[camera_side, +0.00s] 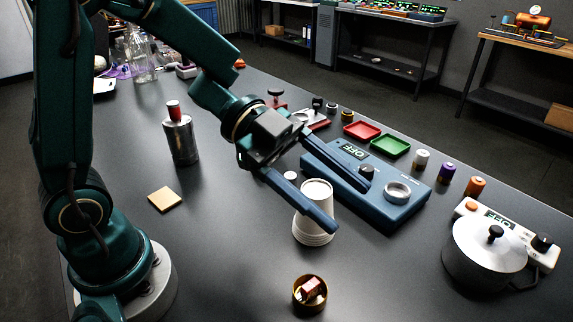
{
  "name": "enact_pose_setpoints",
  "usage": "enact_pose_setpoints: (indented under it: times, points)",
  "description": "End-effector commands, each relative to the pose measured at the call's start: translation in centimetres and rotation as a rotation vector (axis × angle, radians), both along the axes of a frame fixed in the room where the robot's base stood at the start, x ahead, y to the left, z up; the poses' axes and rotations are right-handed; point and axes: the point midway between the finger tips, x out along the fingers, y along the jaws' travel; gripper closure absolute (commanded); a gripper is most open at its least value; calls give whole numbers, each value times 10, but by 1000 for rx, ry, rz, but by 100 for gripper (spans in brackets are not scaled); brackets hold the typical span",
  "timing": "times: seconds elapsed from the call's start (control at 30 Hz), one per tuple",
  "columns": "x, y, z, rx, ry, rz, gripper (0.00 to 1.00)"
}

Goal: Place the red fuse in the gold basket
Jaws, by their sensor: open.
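The gold basket (296,301) is a small round cup on the near part of the dark table. A red and pale block (311,288), seemingly the red fuse, sits inside it and shows above the rim. My gripper (346,204) is open, its two blue fingers spread wide with nothing seen between them. It is above and behind the basket, apart from it. One finger crosses in front of a stack of white cups (314,236), and the other lies in front of the blue device; contact cannot be told.
The blue device (398,219) with an "OFF" display stands right of the cups. Red (362,131) and green (390,146) trays lie behind. A metal flask (181,142) and tan square (165,199) are at left.

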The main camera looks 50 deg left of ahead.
Motion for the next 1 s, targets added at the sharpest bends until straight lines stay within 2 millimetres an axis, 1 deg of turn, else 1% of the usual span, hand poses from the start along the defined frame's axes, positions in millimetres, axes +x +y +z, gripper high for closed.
enact_pose_setpoints:
  times: [0.03, 0.07, 0.1, 0.17, 0.2, 0.27, 0.3, 0.37, 0.4, 0.47, 0.5, 0.53, 0.6, 0.67, 0.73, 0.8, 0.9, 1.0]
  points:
    - [15, 1, 19, 1, -89, 100, 32]
    - [25, 3, 30, 0, -134, 168, 32]
    - [38, 8, 43, -1, -188, 266, 32]
    - [54, 21, 64, -2, -259, 422, 32]
    - [63, 33, 78, -4, -296, 532, 32]
    - [72, 53, 95, -7, -329, 697, 32]
    - [75, 68, 103, -7, -334, 802, 32]
    - [74, 91, 111, -7, -319, 951, 32]
    - [71, 105, 113, -6, -296, 1046, 32]
    - [63, 126, 111, 0, -239, 1175, 32]
    - [55, 138, 107, 5, -188, 1252, 32]
    - [48, 145, 102, 10, -144, 1304, 32]
    - [30, 158, 86, 27, -19, 1405, 32]
    - [11, 163, 69, 50, 106, 1465, 32]
    - [-12, 162, 47, 84, 263, 1504, 32]
    - [-34, 156, 26, 127, 414, 1512, 32]
    - [-61, 144, 3, 196, 599, 1491, 32]
    - [-81, 136, -10, 255, 716, 1460, 32]
